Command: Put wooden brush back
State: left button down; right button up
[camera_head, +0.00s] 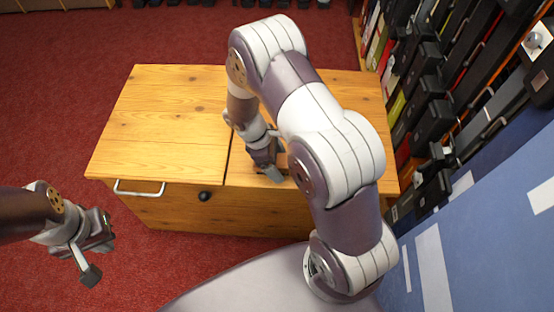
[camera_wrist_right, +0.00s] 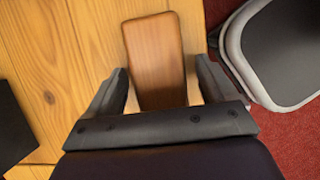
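The wooden brush (camera_wrist_right: 156,60) shows in the right wrist view as a brown, rounded block on the wooden bench top (camera_head: 165,115). My right gripper (camera_wrist_right: 160,78) is open, with one finger on each side of the brush and small gaps visible. In the head view my right gripper (camera_head: 270,172) is low over the bench near its front edge, and the arm hides most of the brush. Whether the brush has bristles cannot be seen. My left gripper (camera_head: 98,256) is open and empty over the red floor, left of the bench.
A metal handle (camera_head: 139,189) and a black knob (camera_head: 204,196) are on the bench's front edge. The bench's left panel is clear. A rack with several dark items (camera_head: 432,95) stands close along the right side.

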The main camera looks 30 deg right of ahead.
jog(key=shift+r, duration=0.1)
jog(key=p+v, duration=0.5)
jog(key=v, duration=0.7)
jog(key=s+a+r+m+t+y, duration=0.1)
jog(key=s+r+m+t+y, duration=0.2)
jog(key=s+r+m, duration=0.5)
jog(key=s+m+y, duration=0.1)
jog(key=s+m, duration=0.2)
jog(key=shift+s+a+r+t, duration=0.15)
jog(key=shift+r+t, duration=0.15)
jog(key=shift+t, duration=0.1)
notch_tip(320, 180, up, 26)
jog(key=p, duration=2.5)
jog(key=shift+p, duration=0.4)
